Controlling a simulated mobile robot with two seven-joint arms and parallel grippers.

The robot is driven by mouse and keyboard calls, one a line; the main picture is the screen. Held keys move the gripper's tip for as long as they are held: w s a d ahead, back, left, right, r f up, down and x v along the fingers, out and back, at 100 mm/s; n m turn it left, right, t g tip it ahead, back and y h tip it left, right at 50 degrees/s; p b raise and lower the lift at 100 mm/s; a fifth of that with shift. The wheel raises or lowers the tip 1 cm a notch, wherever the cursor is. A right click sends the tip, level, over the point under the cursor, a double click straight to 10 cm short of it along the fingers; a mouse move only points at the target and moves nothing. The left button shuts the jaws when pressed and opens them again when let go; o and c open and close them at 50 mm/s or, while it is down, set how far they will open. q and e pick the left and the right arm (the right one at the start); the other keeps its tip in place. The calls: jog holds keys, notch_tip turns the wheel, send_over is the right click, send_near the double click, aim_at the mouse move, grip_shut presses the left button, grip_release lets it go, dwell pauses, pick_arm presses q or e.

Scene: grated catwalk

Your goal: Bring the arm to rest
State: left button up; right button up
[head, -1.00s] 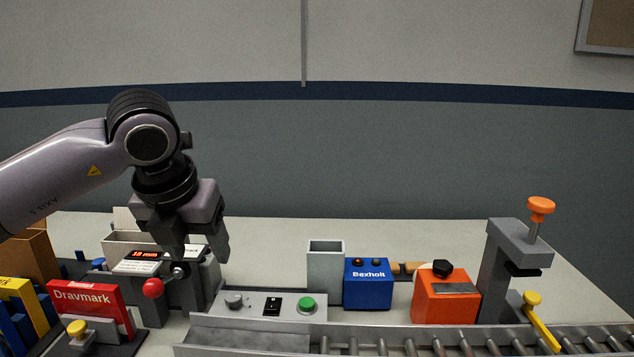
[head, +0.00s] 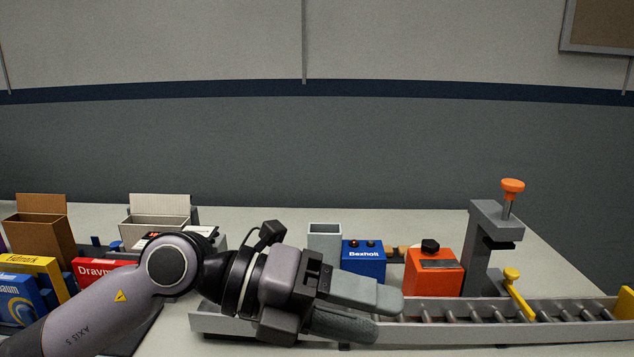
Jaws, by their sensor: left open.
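My left gripper (head: 372,309) shows in the head view, at the lower middle, with its arm coming in from the lower left. Its two grey fingers point to the right and are apart, with nothing seen between them. It lies in front of the left part of the roller conveyor (head: 480,311) and hides part of it; I cannot tell whether it touches. My right gripper is not in view.
A blue Bexholt box (head: 363,261), an orange box (head: 433,272) and a grey open container (head: 324,240) stand behind the conveyor. A grey post with an orange knob (head: 513,186) rises at right. Cartons, including a yellow one (head: 33,270), crowd the left. The back of the table is clear.

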pick_arm(q)
jog(key=w+a+r+n+t+h, duration=0.3)
jog(key=a+r+n+t+h, duration=0.3)
jog(key=n+t, duration=0.7)
jog(key=w+a+f+n+t+y, duration=0.5)
jog(key=a+f+n+t+y, duration=0.45)
jog(key=n+y, duration=0.85)
jog(key=s+a+f+n+g+y, duration=0.25)
jog(key=s+a+f+g, duration=0.2)
jog(key=f, duration=0.45)
jog(key=s+a+f+n+g+y, duration=0.1)
jog(key=s+a+f+n+g, duration=0.35)
jog(key=f, duration=0.55)
jog(key=s+a+f+g, duration=0.3)
jog(key=s+f+g, duration=0.65)
jog(key=s, duration=0.55)
jog(key=w+d+f+t+h, duration=0.2)
jog(key=w+f+t, duration=0.4)
jog(key=f+t, duration=0.1)
jog(key=shift+w+d+f+h+p, duration=0.35)
jog(key=shift+f+p, duration=0.1)
jog(key=shift+f, duration=0.25)
